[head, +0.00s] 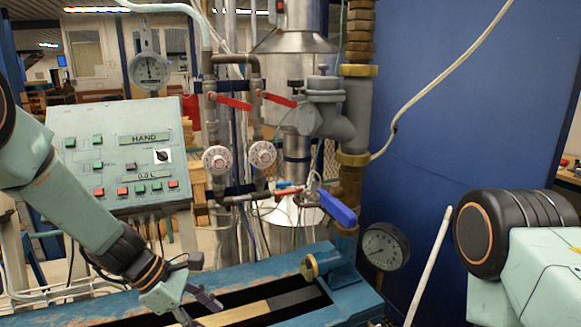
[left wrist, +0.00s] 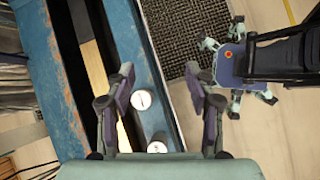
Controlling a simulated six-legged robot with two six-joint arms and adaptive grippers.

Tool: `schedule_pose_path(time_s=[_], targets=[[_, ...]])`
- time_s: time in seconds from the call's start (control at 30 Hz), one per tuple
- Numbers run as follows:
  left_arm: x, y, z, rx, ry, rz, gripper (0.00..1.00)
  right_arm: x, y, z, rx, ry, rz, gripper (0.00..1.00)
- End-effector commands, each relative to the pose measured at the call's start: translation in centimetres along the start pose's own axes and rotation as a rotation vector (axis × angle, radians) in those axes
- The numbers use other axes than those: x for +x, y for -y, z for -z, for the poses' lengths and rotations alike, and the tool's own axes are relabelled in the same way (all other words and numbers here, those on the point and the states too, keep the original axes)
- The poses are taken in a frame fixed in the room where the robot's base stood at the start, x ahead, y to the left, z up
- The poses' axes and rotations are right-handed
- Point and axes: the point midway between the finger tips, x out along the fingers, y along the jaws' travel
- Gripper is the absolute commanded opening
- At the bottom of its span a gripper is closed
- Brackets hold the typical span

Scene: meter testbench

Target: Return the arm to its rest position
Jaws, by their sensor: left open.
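My left arm comes in from the left in the head view, in front of the control panel (head: 118,155). Its gripper (head: 200,300) is low over the near part of the blue bench frame (head: 95,308), pointing down and right. In the left wrist view the left gripper (left wrist: 160,82) has its two fingers spread apart, with nothing held between them. The blue bench rail (left wrist: 150,65) passes below the fingers, with a white round cap (left wrist: 142,100) on it. My right arm shows at the right edge of the head view; its gripper is out of the picture.
A blue-handled valve (head: 338,208), a dark gauge (head: 385,246) and red-handled valves (head: 234,102) stand on the pipework beyond the bench. A blue wall (head: 450,120) stands behind. A dark grating (left wrist: 190,38) lies beside the rail.

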Motion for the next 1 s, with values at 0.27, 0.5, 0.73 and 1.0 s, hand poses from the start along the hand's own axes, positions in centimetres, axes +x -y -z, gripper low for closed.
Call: schedule_pose_path(time_s=[0.27, 0.5, 0.73, 1.0], targets=[[6.3, 12.7, 12.3, 0.374, -0.37, 0.226, 0.55, 0.0, 0.0, 0.0, 0.0, 0.0, 0.0, 0.0], [7.6, 23.2, 18.7, 0.89, -0.521, 0.446, 0.55, 0.0, 0.0, 0.0, 0.0, 0.0, 0.0, 0.0], [7.9, 30.1, 19.3, 1.33, -0.483, 0.545, 0.55, 0.0, 0.0, 0.0, 0.0, 0.0, 0.0, 0.0], [10.0, 33.3, 19.5, 1.561, -0.423, 0.542, 0.55, 2.5, 0.0, 0.0, 0.0, -0.001, 0.0, 0.0]])
